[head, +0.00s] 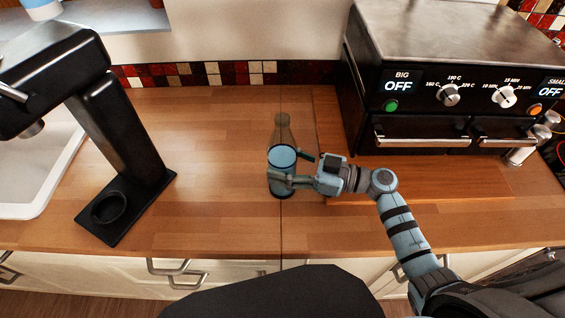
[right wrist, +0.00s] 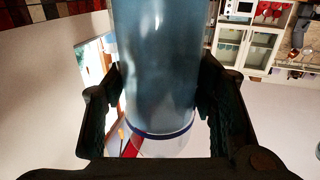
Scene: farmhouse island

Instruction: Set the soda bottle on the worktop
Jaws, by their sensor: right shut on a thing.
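The soda bottle (head: 283,157) is clear with a blue label and stands upright over the wooden worktop (head: 225,125), near its middle. My right gripper (head: 287,181) is shut around the bottle's lower part, coming from the right. In the right wrist view the bottle (right wrist: 158,65) fills the space between the two dark fingers (right wrist: 158,112). Whether the bottle's base touches the worktop or hangs just above it, I cannot tell. My left gripper is not in view.
A black coffee machine (head: 125,130) stands left beside the white sink (head: 35,170). A black oven (head: 440,80) stands at the right, with a wooden board (head: 440,180) at its front. The worktop between the coffee machine and the bottle is clear. A tiled strip (head: 200,74) runs along the back.

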